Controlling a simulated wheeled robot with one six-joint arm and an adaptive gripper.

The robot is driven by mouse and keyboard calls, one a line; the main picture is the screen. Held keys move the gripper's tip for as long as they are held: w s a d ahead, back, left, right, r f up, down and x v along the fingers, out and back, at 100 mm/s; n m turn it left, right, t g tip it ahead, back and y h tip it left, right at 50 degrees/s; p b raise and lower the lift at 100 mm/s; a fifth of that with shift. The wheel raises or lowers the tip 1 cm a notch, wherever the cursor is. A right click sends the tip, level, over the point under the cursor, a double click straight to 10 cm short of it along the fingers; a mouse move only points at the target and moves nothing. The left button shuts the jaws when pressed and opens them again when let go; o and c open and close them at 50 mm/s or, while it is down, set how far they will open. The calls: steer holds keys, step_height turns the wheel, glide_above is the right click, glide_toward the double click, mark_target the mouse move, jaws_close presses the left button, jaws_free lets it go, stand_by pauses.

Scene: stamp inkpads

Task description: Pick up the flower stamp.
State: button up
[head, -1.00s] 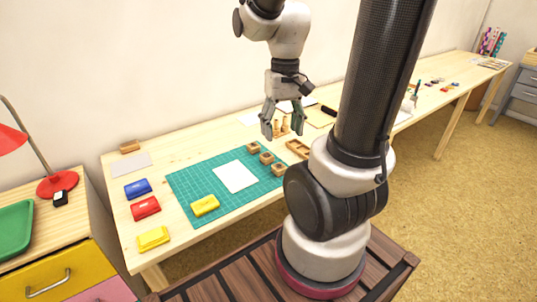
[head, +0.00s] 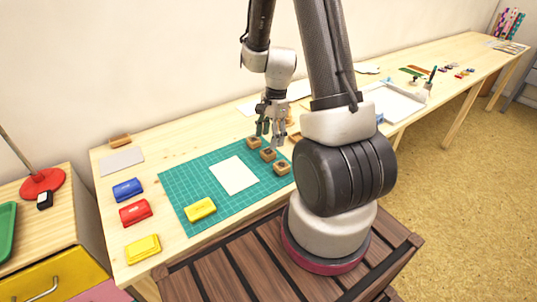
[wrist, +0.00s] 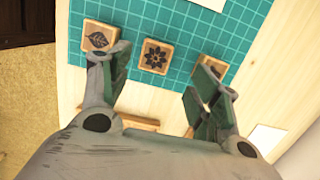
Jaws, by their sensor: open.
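The flower stamp (wrist: 156,56) is a square wooden block with a dark flower on its top face. It lies on the green cutting mat (wrist: 140,12) between a leaf stamp (wrist: 100,37) and a third stamp (wrist: 214,66). In the head view it is the middle block (head: 268,155) of the row. My gripper (head: 270,134) is open and empty above the row. In the wrist view, its fingers (wrist: 162,78) are spread to either side of the flower stamp and do not touch it. The right finger partly covers the third stamp.
A white sheet (head: 234,175) and a yellow inkpad (head: 201,209) lie on the mat. Blue (head: 127,189), red (head: 135,212) and yellow (head: 143,249) inkpads stand left of it. The neighbouring stamps sit close to the flower stamp.

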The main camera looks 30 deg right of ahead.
mark_target(268, 151)
steer(key=f, duration=0.3)
steer(key=a+f, duration=0.1)
steer(key=f, duration=0.1)
steer(key=shift+s+f, duration=0.25)
steer(key=shift+s, duration=0.15)
steer(key=c, duration=1)
